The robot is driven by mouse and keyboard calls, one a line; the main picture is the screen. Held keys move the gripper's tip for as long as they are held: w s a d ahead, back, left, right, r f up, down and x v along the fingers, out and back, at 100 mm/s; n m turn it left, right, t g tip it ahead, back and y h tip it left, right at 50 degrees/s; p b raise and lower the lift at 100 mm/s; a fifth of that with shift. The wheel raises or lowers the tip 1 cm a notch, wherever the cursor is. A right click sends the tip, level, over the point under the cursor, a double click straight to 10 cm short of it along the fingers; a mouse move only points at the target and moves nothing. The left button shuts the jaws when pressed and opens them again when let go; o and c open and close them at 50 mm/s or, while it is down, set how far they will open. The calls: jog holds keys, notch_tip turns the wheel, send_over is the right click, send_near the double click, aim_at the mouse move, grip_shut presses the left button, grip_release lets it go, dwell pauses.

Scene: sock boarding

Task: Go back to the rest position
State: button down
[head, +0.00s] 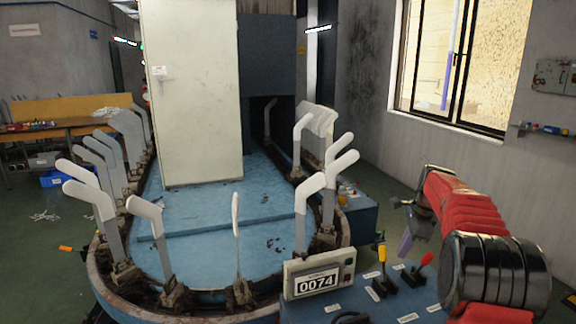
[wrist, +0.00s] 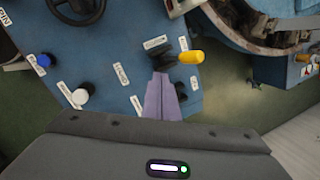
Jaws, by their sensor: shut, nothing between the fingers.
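My gripper (head: 404,250) hangs at the end of my red arm, on the right in the head view, over the right side of the blue control panel (head: 345,308). Its purple-grey fingers also show in the wrist view (wrist: 161,78), closed together with nothing between them. In the wrist view, a lever with a yellow knob (wrist: 190,57) appears just beside the fingertips; I cannot tell whether they touch. In the head view, the yellow-knobbed lever (head: 381,254) and a red-knobbed lever (head: 425,260) stand on the panel.
A counter box (head: 318,280) reading 0074 stands on the panel. The oval boarding track (head: 106,262) carries several white sock forms around a tall pale cabinet (head: 200,100). The wrist view shows a blue knob (wrist: 43,60), a white knob (wrist: 81,96) and a dark handwheel (wrist: 95,12).

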jog(key=s+a+r+n+t, duration=0.1)
jog(key=s+a+n, duration=0.5)
jog(key=s, duration=0.8)
jog(key=s+a+r+n+t, duration=0.1)
jog(key=s+a+r+n, duration=0.2)
jog(key=s+a+n, duration=0.4)
jog(key=s+a+r+n+t+h, duration=0.1)
jog(key=s+a+n, duration=0.5)
jog(key=s, duration=1.5)
jog(key=shift+s+a+r+n, duration=0.3)
jog(key=shift+r+n, duration=0.2)
jog(key=shift+r, duration=0.4)
